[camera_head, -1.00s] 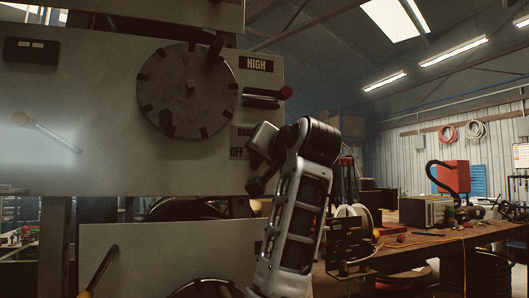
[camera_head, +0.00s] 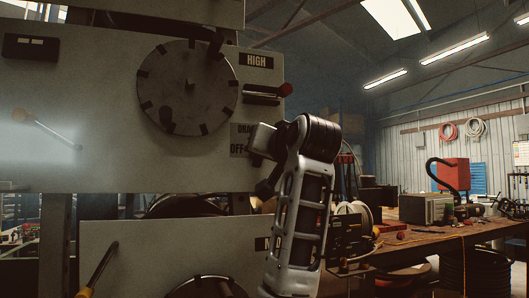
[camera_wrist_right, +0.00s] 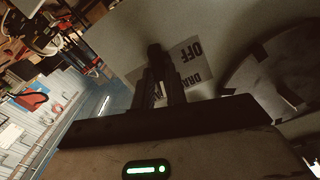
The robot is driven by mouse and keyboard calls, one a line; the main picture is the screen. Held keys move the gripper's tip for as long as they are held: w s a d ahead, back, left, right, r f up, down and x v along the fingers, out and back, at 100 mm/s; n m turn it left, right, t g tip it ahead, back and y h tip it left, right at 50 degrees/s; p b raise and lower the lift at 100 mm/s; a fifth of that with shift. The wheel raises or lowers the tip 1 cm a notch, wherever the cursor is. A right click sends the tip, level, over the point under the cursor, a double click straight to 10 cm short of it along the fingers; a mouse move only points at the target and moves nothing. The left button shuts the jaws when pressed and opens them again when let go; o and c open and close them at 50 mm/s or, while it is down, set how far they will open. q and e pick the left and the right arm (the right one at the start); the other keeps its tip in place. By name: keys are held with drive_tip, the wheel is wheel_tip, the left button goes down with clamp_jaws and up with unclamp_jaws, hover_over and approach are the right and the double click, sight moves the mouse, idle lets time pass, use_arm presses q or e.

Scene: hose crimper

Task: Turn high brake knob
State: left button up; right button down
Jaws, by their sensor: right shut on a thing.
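The upper grey panel (camera_head: 80,130) carries a HIGH label (camera_head: 256,61) and a DRAG/OFF label (camera_head: 241,140). My right gripper (camera_head: 256,140) is at the panel's right edge, beside the DRAG/OFF label, which it partly covers. In the right wrist view, the dark fingers (camera_wrist_right: 160,78) are close together in front of the same label (camera_wrist_right: 186,62). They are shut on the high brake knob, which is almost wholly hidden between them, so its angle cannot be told. My left gripper is not in view.
A large round notched dial (camera_head: 188,87) stands left of the HIGH label. A lower panel (camera_head: 150,245) lies beneath. A cluttered workbench (camera_head: 440,235) stands at the right.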

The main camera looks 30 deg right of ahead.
use_arm(q)
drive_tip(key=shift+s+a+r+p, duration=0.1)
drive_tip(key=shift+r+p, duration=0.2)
drive_tip(key=shift+p, duration=0.4)
use_arm(e)
drive_tip(key=n, duration=0.9)
drive_tip(key=shift+n, duration=0.3)
drive_tip(key=c, duration=1.4)
unclamp_jaws()
drive_tip(key=shift+c, duration=0.2)
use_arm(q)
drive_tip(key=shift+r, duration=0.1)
use_arm(e)
drive_tip(key=shift+s+a, duration=0.1)
